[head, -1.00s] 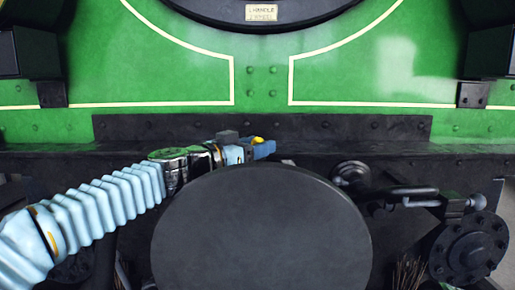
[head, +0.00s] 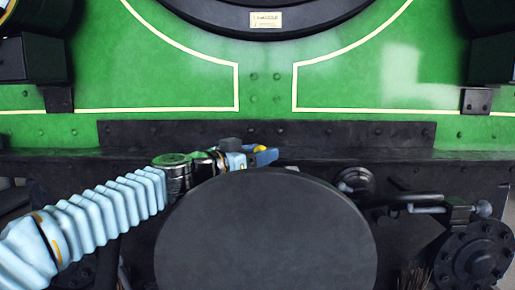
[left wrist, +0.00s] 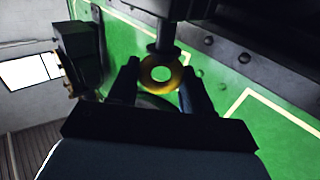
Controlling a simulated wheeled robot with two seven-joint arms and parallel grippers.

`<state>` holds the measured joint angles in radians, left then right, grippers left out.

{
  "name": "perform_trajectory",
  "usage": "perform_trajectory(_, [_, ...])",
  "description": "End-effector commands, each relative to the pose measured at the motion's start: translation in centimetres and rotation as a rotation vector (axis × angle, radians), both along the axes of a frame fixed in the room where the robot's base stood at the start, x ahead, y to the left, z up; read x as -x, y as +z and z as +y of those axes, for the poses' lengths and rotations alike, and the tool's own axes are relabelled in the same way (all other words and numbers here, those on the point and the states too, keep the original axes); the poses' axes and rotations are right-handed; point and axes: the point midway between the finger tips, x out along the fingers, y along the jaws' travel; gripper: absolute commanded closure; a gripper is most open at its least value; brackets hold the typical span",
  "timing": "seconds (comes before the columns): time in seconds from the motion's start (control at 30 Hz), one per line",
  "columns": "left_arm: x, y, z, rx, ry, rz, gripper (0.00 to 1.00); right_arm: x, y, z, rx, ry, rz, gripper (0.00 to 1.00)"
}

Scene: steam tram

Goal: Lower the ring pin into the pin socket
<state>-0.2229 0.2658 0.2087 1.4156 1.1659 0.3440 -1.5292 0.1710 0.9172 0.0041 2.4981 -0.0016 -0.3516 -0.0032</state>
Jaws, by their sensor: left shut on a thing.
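The yellow ring pin (left wrist: 161,73) shows in the left wrist view as a ring between the two dark fingers of my left gripper (left wrist: 160,85). In the head view the gripper (head: 262,156) is behind the top edge of a large dark disc, with a small bit of the yellow ring pin (head: 261,149) showing at its fingers. The gripper is shut on the ring. A dark post or shaft stands right against the ring in the wrist view; I cannot tell whether it is the pin's shank. I cannot make out the pin socket. My right gripper is not in view.
The large dark round disc (head: 266,235) fills the lower middle and hides what lies below the gripper. A green panel (head: 180,85) with cream lines rises behind a black riveted beam (head: 350,135). A dark hose coupling (head: 425,202) is at right.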

Motion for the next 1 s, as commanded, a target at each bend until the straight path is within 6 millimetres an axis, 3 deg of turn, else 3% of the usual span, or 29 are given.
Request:
perform_trajectory(0.03, [-0.1,-2.3,-1.2,-0.018,-0.021,0.034,0.84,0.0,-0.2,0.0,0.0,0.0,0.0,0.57])
perform_trajectory(0.43, [0.1,-0.1,-1.4,-0.014,-0.026,0.034,0.84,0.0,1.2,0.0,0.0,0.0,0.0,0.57])
perform_trajectory(0.5, [0.1,0.2,-1.4,-0.012,-0.026,0.033,0.95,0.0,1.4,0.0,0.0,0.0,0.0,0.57])
perform_trajectory(0.57, [0.1,0.4,-1.4,-0.011,-0.026,0.033,1.0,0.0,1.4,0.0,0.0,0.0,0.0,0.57])
perform_trajectory(1.0, [0.2,0.8,-1.2,-0.008,-0.022,0.028,1.0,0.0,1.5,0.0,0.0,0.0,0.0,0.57])
